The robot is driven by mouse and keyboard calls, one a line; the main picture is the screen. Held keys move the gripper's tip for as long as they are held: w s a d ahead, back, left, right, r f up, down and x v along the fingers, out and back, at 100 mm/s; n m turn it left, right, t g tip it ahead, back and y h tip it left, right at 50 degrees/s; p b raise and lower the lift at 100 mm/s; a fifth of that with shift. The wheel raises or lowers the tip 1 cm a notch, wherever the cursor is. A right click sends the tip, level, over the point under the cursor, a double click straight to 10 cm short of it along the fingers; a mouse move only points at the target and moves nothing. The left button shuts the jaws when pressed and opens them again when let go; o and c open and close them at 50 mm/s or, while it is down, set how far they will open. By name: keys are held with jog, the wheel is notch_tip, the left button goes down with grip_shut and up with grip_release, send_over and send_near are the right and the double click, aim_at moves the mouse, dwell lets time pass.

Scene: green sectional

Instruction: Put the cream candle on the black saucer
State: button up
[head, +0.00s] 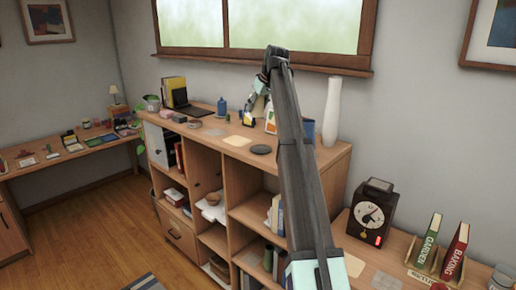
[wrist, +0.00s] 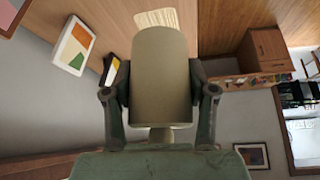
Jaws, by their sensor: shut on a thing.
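The cream candle (wrist: 160,65) is a plain pale cylinder that fills the middle of the wrist view. My gripper (wrist: 159,88) is shut on it, with one finger against each side. In the head view my gripper (head: 254,104) is above the back part of the cabinet top, partly behind my arm; I cannot make out the candle clearly there. The black saucer (head: 260,150) is a flat dark disc near the front edge of the cabinet top, below and in front of my gripper. Nothing shows on it. It cannot be picked out in the wrist view.
A cream sheet (head: 237,141) lies left of the saucer. A blue bottle (head: 221,107), a laptop (head: 193,108) and small items stand further left. A tall white vase (head: 331,112) stands at the right, behind my arm. A black clock (head: 371,212) is on the lower surface.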

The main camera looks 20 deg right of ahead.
jog(key=r, duration=0.1)
jog(key=d+r, duration=0.1)
jog(key=r, duration=0.1)
jog(key=w+d+r, duration=0.1)
jog(key=shift+w+d+r, duration=0.1)
jog(key=shift+r, duration=0.3)
jog(key=shift+n, duration=0.3)
notch_tip(320, 180, down, 20)
jog(key=p, duration=0.6)
jog(key=shift+r, duration=0.2)
jog(key=shift+f, duration=0.15)
jog(key=o, duration=1.4)
jog(key=shift+c, duration=0.2)
jog(key=b+v, duration=0.3)
jog(key=v, duration=0.9)
jog(key=shift+d, duration=0.2)
